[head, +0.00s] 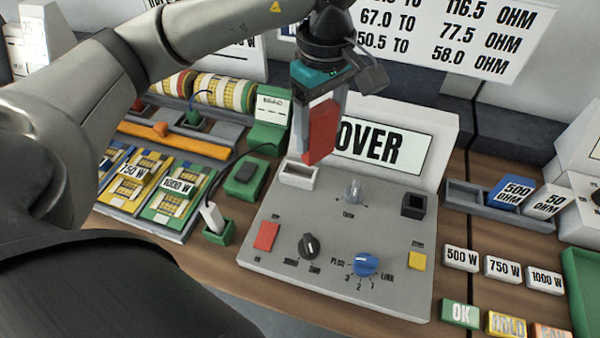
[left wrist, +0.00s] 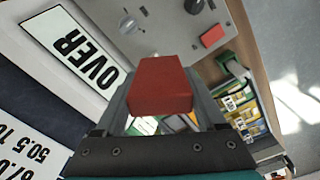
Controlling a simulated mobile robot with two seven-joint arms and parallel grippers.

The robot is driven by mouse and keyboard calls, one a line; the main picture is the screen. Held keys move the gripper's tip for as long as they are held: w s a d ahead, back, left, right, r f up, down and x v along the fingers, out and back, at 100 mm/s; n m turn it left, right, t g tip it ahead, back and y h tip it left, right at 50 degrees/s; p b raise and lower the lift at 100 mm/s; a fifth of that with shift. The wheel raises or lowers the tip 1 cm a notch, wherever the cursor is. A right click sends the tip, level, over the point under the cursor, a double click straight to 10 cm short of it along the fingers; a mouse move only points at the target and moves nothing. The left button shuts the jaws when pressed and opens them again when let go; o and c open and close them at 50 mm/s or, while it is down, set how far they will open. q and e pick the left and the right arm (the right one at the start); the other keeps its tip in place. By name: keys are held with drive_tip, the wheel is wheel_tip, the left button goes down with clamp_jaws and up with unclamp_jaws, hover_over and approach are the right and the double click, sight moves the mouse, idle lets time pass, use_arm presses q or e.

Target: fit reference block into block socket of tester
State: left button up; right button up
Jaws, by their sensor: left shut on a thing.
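My left gripper (head: 315,145) is shut on a plain red block (head: 322,132) and points down over the back left of the grey tester (head: 310,215). In the left wrist view the red block (left wrist: 160,85) sits between both fingers, and no label shows on it. A white-rimmed socket (head: 298,175) lies just below the block, which appears apart from it. A dark square socket (head: 414,205) is at the tester's right. The display (head: 385,150) reads OVER. My right gripper is not in view.
A grey tray (head: 478,208) at the right has an empty slot beside a blue 500 OHM block (head: 512,190) and a white 50 OHM block (head: 549,202). A white plug (head: 211,216) stands in a green holder at the left. Knobs (head: 366,264) rise from the tester's front.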

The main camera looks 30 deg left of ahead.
use_arm(q)
drive_tip(key=w+a+r+n+p, duration=0.1)
drive_tip(key=a+r+n+p, duration=0.15)
drive_tip(key=n, duration=0.95)
drive_tip(key=w+a+r+n+p, duration=0.1)
drive_tip(key=w+a+r+n, duration=0.2)
drive_tip(key=n, duration=0.9)
drive_tip(key=f, duration=1.2)
drive_tip(key=s+f+b, duration=0.1)
drive_tip(key=f, duration=0.6)
drive_tip(key=shift+a, duration=0.1)
drive_tip(key=shift+f, duration=0.1)
drive_tip(key=shift+f, duration=0.1)
drive_tip(key=o, duration=1.6)
drive_tip(key=shift+c, duration=0.2)
drive_tip(key=shift+r, duration=0.5)
wheel_tip(320, 180, up, 11)
drive_tip(key=shift+r, duration=0.15)
